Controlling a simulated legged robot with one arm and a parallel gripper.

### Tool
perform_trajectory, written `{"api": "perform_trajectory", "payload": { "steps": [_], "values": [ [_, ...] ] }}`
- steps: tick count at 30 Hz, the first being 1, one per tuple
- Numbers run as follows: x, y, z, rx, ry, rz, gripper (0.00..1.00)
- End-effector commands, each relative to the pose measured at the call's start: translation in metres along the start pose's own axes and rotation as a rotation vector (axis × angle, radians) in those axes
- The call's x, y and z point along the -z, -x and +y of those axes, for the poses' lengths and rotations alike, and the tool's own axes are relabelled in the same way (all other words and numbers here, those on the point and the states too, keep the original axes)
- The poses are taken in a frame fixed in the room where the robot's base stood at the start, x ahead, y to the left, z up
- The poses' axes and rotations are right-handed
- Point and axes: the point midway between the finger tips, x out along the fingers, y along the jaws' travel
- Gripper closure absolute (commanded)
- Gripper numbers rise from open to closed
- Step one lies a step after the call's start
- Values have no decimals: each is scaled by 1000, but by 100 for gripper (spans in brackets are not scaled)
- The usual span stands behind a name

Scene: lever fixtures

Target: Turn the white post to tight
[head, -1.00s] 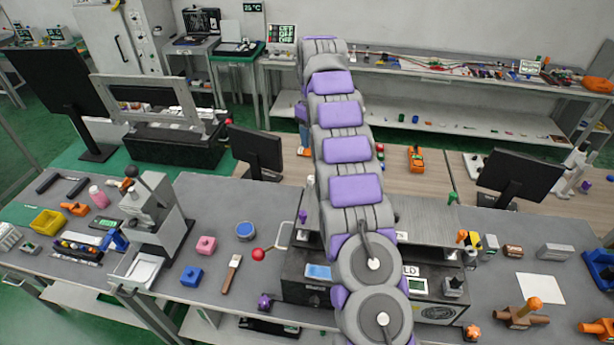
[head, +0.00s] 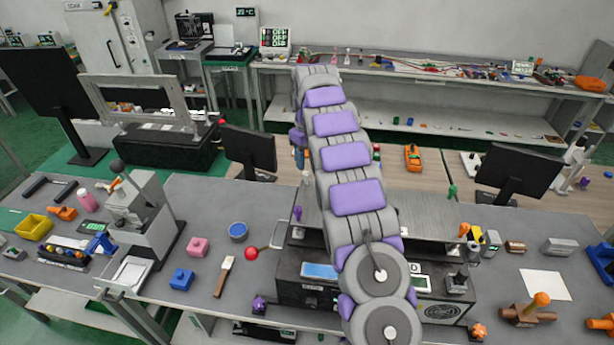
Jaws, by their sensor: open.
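A small post with a white top (head: 305,178) stands upright at the back left edge of the dark box-shaped fixture (head: 300,292), just left of my arm. It is small in the head view, and I cannot read its turn or any tight mark. My arm reaches from the bottom of the picture up and away over the fixture, covering its middle. My gripper is hidden behind the far end of the arm, so its distance to the post cannot be seen.
A lever press (head: 140,205) is at left. Monitors (head: 249,150) stand behind. Bare grey tabletop (head: 215,200) lies left of the fixture.

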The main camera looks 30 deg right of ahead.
Motion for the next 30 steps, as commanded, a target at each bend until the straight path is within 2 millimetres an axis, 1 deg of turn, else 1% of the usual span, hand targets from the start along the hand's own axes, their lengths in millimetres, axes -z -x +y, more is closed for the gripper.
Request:
{"api": "perform_trajectory", "payload": {
  "steps": [3,6,9,12,17,24,26,30],
  "values": [
    [-2,-22,0,5,-1,-7,50],
    [-1,-38,0,2,0,-3,50],
    [-1,-52,-1,4,0,-5,50],
    [-1,-61,-1,2,1,-2,50],
    [-1,-67,-1,1,0,-1,50],
    [0,-68,-1,1,0,-1,50],
    [0,-68,-1,1,0,-1,55],
    [0,-68,-1,1,0,-1,69]
  ]
}}
